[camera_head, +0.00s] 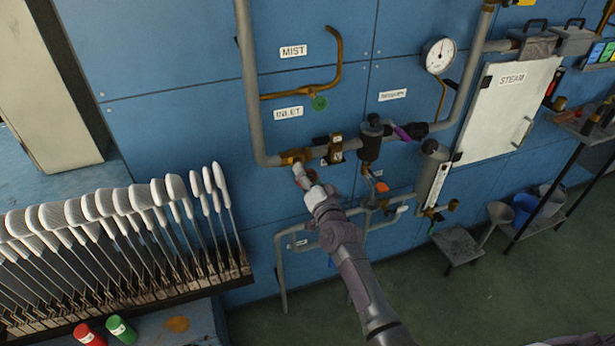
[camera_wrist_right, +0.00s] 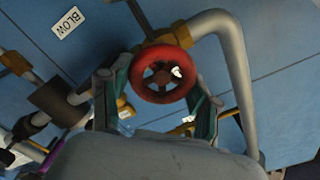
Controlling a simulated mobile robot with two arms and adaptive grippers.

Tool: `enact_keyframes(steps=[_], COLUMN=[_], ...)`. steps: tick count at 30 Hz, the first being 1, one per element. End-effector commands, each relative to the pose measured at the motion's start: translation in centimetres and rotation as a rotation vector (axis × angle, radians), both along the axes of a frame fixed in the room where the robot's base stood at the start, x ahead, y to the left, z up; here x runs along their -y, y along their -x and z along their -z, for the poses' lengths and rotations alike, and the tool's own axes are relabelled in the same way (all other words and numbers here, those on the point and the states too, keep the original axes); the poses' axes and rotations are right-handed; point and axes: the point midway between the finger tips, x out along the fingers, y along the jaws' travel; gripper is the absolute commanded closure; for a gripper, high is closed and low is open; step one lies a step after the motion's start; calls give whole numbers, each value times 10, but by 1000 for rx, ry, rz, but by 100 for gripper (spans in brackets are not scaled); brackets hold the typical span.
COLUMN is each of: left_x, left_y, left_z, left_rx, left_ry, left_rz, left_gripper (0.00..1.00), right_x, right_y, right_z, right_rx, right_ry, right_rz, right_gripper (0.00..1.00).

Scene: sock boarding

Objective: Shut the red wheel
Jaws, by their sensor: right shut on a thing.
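The red wheel (camera_wrist_right: 162,76) is a round, spoked handwheel on a brass valve, in the middle of the right wrist view. My right gripper (camera_wrist_right: 159,82) has one finger on either side of the wheel and is shut on it. In the head view my right gripper (camera_head: 304,180) reaches up to the brass valve (camera_head: 296,156) at the lower bend of the grey pipe, below the INLET label (camera_head: 289,114). There the gripper hides most of the wheel. My left gripper is not in view.
A grey pipe (camera_head: 251,95) runs down the blue wall beside the valve. A black valve body (camera_head: 370,140) and a white STEAM panel (camera_head: 506,108) are to the right. A rack of white paddle-shaped boards (camera_head: 85,213) stands at the lower left.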

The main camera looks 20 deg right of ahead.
Motion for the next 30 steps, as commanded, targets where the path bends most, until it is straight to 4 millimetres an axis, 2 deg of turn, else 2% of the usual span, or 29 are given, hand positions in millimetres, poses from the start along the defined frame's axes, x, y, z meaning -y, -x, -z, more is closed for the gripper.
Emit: enact_keyframes(steps=[18,30], left_x=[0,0], left_y=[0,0], left_z=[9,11], left_rx=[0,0], left_ry=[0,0], left_rz=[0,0], left_gripper=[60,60], right_x=[1,0], right_y=[1,1], right_z=[7,8], right_rx=[-26,-33], right_ry=[-553,-747], right_rz=[-1,-1], right_gripper=[73,73])
